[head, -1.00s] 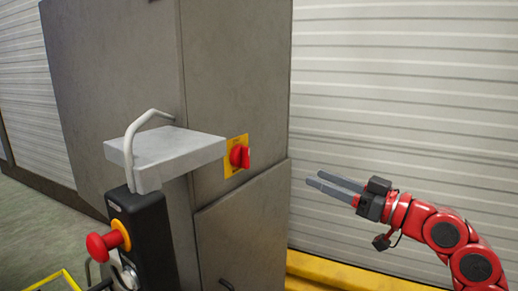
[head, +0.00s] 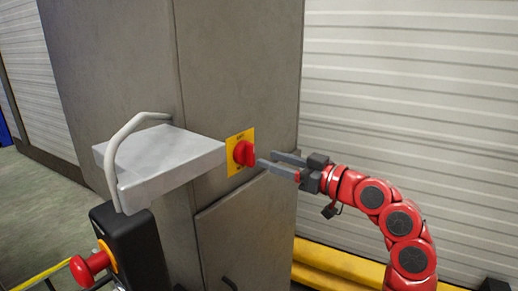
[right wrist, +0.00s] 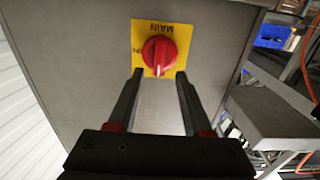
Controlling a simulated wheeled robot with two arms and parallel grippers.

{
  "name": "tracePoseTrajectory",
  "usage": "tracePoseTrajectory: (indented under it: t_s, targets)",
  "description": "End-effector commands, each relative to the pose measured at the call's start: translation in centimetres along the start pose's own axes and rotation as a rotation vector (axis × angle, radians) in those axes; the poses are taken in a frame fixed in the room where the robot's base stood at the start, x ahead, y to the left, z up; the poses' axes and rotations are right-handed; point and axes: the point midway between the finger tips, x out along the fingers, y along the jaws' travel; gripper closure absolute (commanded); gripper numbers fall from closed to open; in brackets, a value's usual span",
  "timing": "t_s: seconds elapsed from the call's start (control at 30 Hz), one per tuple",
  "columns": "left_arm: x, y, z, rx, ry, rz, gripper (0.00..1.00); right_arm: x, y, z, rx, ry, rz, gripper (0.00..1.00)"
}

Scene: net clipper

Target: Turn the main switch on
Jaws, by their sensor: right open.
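The main switch is a red rotary knob (head: 244,153) on a yellow plate (head: 233,138), mounted on the side of a grey metal cabinet (head: 240,60). My right gripper (head: 271,160) points at it from the right, with its fingertips close to the knob. In the right wrist view the knob (right wrist: 159,53) lies just beyond and between the two open fingers (right wrist: 157,75). The plate there reads "MAIN" upside down, with "ON" at its left. Whether a fingertip touches the knob I cannot tell. My left gripper is out of view.
A grey shelf with a bent handle (head: 160,165) juts out left of the switch. Below it stands a black post with a red emergency button (head: 90,266). A yellow rail (head: 340,265) runs low along the ribbed wall at right.

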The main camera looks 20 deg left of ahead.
Motion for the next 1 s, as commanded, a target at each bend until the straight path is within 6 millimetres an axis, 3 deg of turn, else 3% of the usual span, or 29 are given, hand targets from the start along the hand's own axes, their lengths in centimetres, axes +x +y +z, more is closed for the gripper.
tracePoseTrajectory:
  t_s: [0.1,0.23,0.63,0.9,1.0]
  targets:
    - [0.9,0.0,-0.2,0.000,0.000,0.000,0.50,2.3,0.0,-0.1,0.003,-0.005,-0.001,0.50]
    - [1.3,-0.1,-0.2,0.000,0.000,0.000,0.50,3.8,0.0,-0.1,0.002,-0.002,-0.001,0.50]
    - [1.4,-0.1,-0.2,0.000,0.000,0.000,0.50,4.7,0.1,0.1,0.000,-0.001,0.002,0.50]
    - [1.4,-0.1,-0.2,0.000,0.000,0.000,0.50,4.7,0.1,0.1,0.000,-0.001,0.002,0.97]
    - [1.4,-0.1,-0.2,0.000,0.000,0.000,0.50,4.7,0.1,0.1,0.001,-0.001,0.002,1.00]
